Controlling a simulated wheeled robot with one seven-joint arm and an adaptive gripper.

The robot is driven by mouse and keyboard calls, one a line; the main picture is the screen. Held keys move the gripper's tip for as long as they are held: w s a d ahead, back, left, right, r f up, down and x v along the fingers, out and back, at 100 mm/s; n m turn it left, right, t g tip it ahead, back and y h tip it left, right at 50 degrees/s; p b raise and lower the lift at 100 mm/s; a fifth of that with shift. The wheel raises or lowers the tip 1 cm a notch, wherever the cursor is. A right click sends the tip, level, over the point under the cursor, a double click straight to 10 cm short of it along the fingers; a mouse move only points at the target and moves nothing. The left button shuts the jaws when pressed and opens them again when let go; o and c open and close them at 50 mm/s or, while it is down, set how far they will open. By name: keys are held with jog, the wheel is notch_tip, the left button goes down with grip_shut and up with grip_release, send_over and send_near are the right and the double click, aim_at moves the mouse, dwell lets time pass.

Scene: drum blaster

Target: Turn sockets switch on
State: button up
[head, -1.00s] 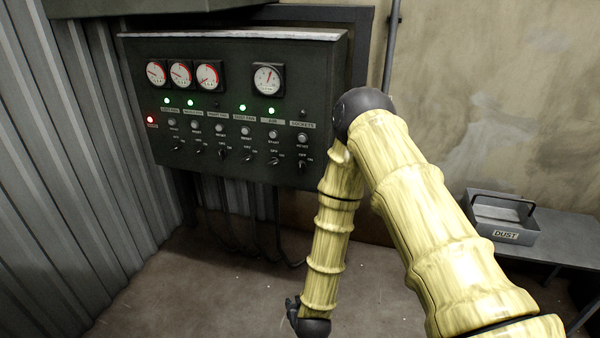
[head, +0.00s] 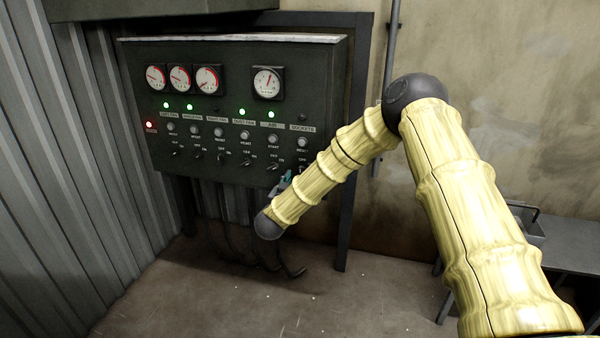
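My gripper (head: 284,183) shows only as a small dark and teal bit behind my wrist, at the panel's lower right, just left of and below that switch. Its fingers are mostly hidden, and whether it touches anything cannot be told.
Several similar switches (head: 221,158) run left along the panel. Cables (head: 285,268) hang below. A grey bench (head: 570,258) with a metal tray (head: 530,228) stands at right.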

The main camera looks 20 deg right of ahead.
jog(key=x, duration=0.6)
jog(key=shift+w+d, duration=0.2)
jog(key=shift+w, duration=0.1)
grip_shut()
